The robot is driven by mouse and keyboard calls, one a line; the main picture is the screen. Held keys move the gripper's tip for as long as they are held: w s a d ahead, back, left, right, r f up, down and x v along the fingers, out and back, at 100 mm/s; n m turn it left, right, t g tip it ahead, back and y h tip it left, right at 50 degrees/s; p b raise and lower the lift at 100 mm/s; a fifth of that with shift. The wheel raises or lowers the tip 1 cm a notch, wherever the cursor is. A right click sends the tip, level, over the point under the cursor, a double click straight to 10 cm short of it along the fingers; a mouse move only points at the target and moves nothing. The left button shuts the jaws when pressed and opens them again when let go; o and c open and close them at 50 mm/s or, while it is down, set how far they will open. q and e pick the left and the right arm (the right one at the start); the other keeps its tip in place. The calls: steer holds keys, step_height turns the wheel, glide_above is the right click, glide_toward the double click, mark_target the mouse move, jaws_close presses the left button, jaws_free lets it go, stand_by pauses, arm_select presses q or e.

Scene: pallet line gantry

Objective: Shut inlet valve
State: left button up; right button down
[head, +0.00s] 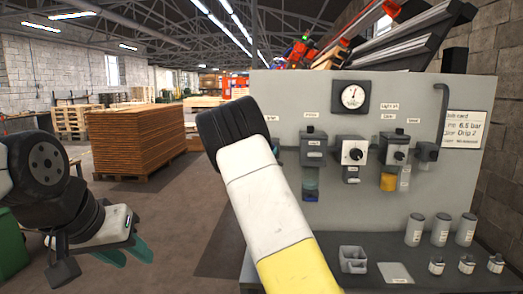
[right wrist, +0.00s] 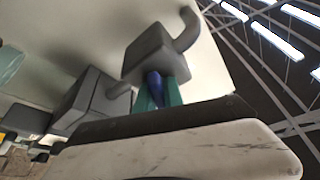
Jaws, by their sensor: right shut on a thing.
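In the right wrist view a grey valve block (right wrist: 158,48) with a curved grey pipe sits on the panel. A dark blue handle (right wrist: 154,86) sticks out of it. The green fingers of my right gripper (right wrist: 159,96) are shut on this handle, one on each side. I take this for the inlet valve; no label on it can be read. In the head view my right arm covers that end of the panel and hides the valve and gripper. My left gripper (head: 126,252) is open and empty at the lower left, away from the panel.
The grey panel (head: 420,95) carries a gauge (head: 353,97), a regulator with a knob (head: 353,152) and bowl units. Stacked boards (head: 138,140) stand behind at left. The floor between is clear.

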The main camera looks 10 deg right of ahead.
steer(key=n+y, duration=0.1)
steer(key=n, duration=0.2)
steer(key=n+t+y, duration=0.1)
steer(key=n+y, duration=0.1)
steer(key=n, duration=0.2)
steer(key=shift+w+a+t, duration=0.1)
steer(key=shift+a+t, duration=0.1)
steer(key=shift+t, duration=0.1)
steer(key=shift+n, duration=0.6)
steer(key=c, duration=1.5)
jaws_free()
steer(key=shift+o, duration=0.2)
steer(key=v, duration=0.8)
